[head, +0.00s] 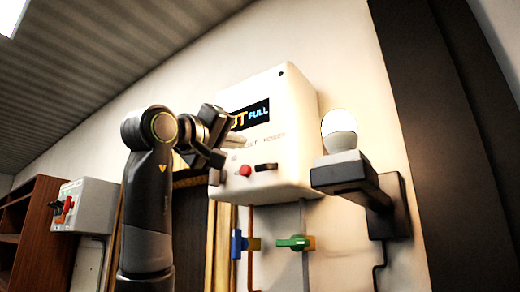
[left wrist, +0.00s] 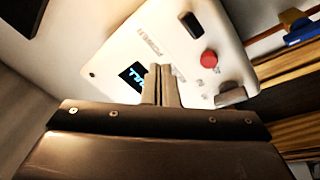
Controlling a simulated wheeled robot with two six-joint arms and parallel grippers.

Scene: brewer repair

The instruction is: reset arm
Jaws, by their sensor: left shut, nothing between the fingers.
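My left arm rises from the bottom left in the head view. Its gripper (head: 240,141) is shut and empty in front of the white brewer box (head: 298,130) on the wall. The box has a display (head: 258,113) partly hidden by my gripper, with "FULL" readable. Below are a red button (head: 245,170) and a dark switch (head: 266,166). I cannot tell whether the fingers touch the box.
Blue (head: 238,243) and green (head: 291,242) valve handles sit on pipes below the box. A lit bulb (head: 339,131) stands on a black wall bracket (head: 345,173) to the right. A grey box with a red switch (head: 67,206) and wooden shelves (head: 27,225) are at left.

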